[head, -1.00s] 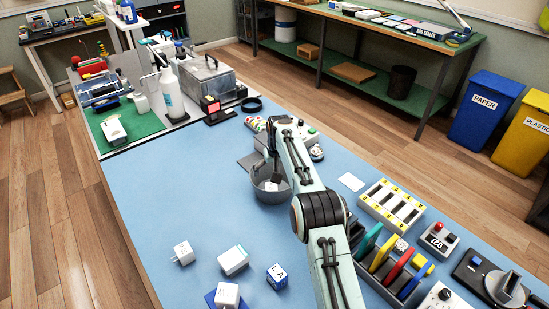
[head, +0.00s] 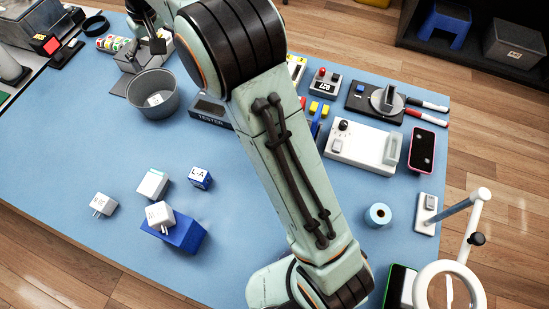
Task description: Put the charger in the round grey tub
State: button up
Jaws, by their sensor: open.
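The round grey tub (head: 136,92) stands on the blue mat at the upper left. A small white block, seemingly the charger (head: 156,99), lies inside on its floor. My gripper (head: 143,48) is open, beyond the tub near the top edge, apart from the white block; its upper part is cut off by the frame. Other white plug-like blocks sit in front: one with prongs (head: 103,204), one with a greenish side (head: 152,183), and one with prongs (head: 160,215) on a blue block (head: 185,236).
An L-A cube (head: 200,178) sits near the plugs. A tester (head: 210,113) is right of the tub. My arm crosses the middle, hiding part of the mat. A white control box (head: 362,146) and a tape roll (head: 378,215) are to the right.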

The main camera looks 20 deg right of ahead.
jog(key=s+d+r+m+g, duration=0.1)
jog(key=s+d, duration=0.3)
jog(key=s, duration=0.6)
jog(key=s+d+r+m, duration=0.1)
jog(key=s+d+r, duration=0.15)
jog(key=s, duration=0.65)
jog(key=s+d+f, duration=0.1)
jog(key=s+f, duration=0.2)
jog(key=s, duration=0.5)
jog(key=s+d+f+g, duration=0.1)
jog(key=s+d+f, duration=0.1)
jog(key=s, duration=0.6)
jog(key=shift+s+f+m+g, duration=0.2)
jog(key=shift+f+m+g, duration=0.1)
jog(key=shift+f, duration=0.25)
